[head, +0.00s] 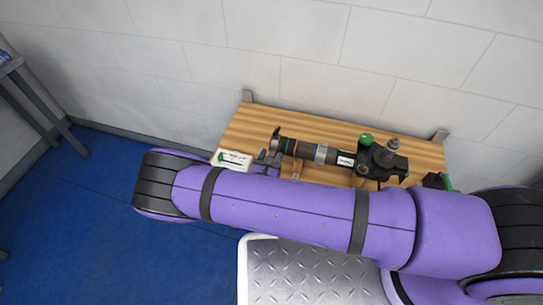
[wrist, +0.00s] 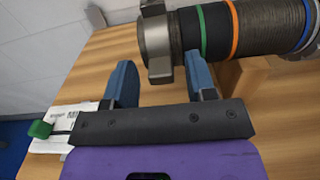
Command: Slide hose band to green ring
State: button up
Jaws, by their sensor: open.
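The dark ribbed hose (head: 305,150) lies across the bench, its left end capped by a metal flange (wrist: 155,45). The green ring (wrist: 201,30) circles the hose just right of the flange, with an orange ring (wrist: 233,28) farther right. A silver band (head: 320,153), which looks like the hose band, sits around the hose right of both rings. Part of it shows at the right edge of the wrist view (wrist: 314,45). My gripper (wrist: 162,82) is open and empty, its blue fingers apart below the flange end. The right finger is near the hose underside; contact is unclear.
The hose runs right to a dark valve body with a green knob (head: 366,139). A wooden support (wrist: 242,78) stands under the hose. A white card with a green-ended item (wrist: 62,125) lies at the left of the wooden bench (head: 250,120). My arm hides the bench front.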

jog(key=shift+w+d, duration=0.1)
jog(key=shift+w, duration=0.05)
jog(key=shift+c, duration=0.2)
grip_shut()
jog(key=shift+s+d, duration=0.3)
jog(key=shift+d, duration=0.45)
jog(key=shift+s+d, duration=0.25)
jog(key=shift+d, duration=0.45)
jog(key=shift+o, duration=0.2)
grip_release()
jog(key=v, duration=1)
jog(key=shift+s+a, duration=0.2)
jog(key=shift+s, duration=0.15)
